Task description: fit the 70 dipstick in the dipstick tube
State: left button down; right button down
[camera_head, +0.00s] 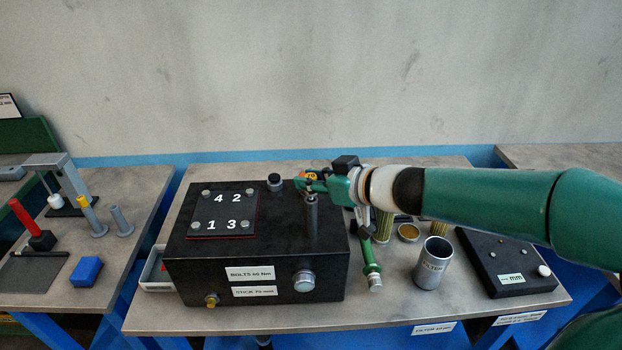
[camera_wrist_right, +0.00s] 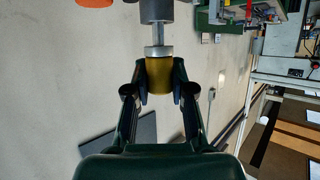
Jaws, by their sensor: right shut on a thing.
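The dipstick shows in the head view as a small yellow-orange handle (camera_head: 311,175) above the black block. In the right wrist view its brass-yellow grip (camera_wrist_right: 158,76) has a silver collar and a thin rod. My right gripper (camera_head: 312,184) is shut on that grip, and its two fingers (camera_wrist_right: 158,84) lie on either side of it. The grey dipstick tube (camera_head: 311,215) stands upright on the black block, directly below the gripper. In the wrist view the rod meets a dark grey cylinder (camera_wrist_right: 156,11); I cannot tell how deep it sits. My left gripper is not in view.
The black block (camera_head: 215,262) carries a numbered plate (camera_head: 222,213) and a black cap (camera_head: 274,181). To its right are a green bar (camera_head: 370,258), a silver filter can (camera_head: 434,262) and a black gauge board (camera_head: 515,275). A side table (camera_head: 120,275) stands left.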

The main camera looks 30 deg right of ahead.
jog(key=shift+f, duration=0.1)
dwell(0.3)
jog(key=shift+f+b, duration=0.65)
jog(key=shift+f, duration=0.1)
jog(key=shift+f, duration=0.25)
jog(key=c, duration=0.9)
grip_release()
jog(key=shift+s+r, duration=0.1)
jog(key=v, duration=1.1)
jog(key=shift+s+d, duration=0.1)
jog(key=shift+s, duration=0.3)
